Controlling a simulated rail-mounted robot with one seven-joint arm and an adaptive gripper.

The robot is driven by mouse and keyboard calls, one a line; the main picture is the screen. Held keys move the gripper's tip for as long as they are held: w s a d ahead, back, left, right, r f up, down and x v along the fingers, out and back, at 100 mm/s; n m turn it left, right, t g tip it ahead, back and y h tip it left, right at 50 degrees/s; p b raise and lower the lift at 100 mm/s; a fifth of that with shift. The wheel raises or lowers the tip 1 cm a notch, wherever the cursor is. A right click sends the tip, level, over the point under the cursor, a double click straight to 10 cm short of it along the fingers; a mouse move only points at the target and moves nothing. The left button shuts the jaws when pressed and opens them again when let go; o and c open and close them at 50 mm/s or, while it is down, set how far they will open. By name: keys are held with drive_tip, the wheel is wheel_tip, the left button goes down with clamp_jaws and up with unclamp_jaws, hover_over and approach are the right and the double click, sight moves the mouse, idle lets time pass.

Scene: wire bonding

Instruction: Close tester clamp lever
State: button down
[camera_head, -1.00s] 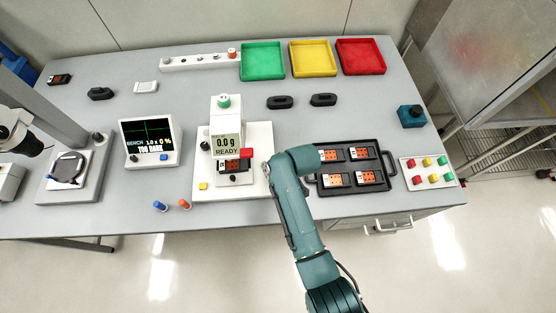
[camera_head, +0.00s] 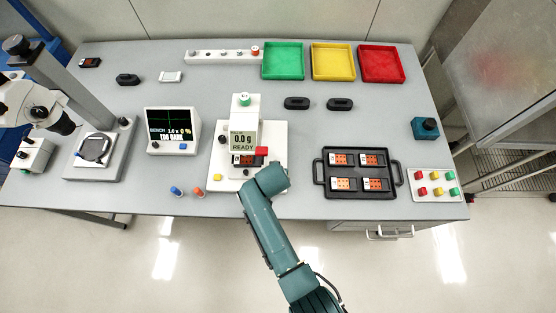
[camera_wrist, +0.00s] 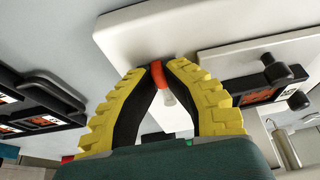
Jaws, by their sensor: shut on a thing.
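The tester (camera_head: 245,133) stands on a white base plate (camera_head: 278,160) and its display reads "0.0 g READY". A red block (camera_head: 261,151) shows at the right of its display. A board (camera_head: 247,160) lies below the display, partly hidden. My arm's end covers the front right of the plate in the head view, hiding the fingers. In the wrist view my gripper (camera_wrist: 157,78) has yellow-backed fingers closed on a red-orange lever handle (camera_wrist: 157,72) with a pale stalk (camera_wrist: 169,98), over the white plate (camera_wrist: 155,30). The lever's angle cannot be told.
A black tray (camera_head: 361,191) with several boards stands to the right. The bench display (camera_head: 172,130) is to the left. Small blue (camera_head: 176,191) and orange (camera_head: 198,191) pieces lie near the front edge. In the wrist view, black knobs (camera_wrist: 276,68) sit close to the right finger.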

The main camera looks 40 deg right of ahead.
drive_tip(key=shift+a+f+m, duration=0.1)
drive_tip(key=shift+m, duration=0.2)
drive_tip(key=c, duration=1.2)
unclamp_jaws()
drive_tip(key=shift+w, duration=0.1)
drive_tip(key=shift+o, duration=0.5)
drive_tip(key=shift+r, duration=0.2)
drive_tip(key=shift+r, duration=0.35)
drive_tip(key=v, duration=0.7)
drive_tip(key=shift+a, duration=0.1)
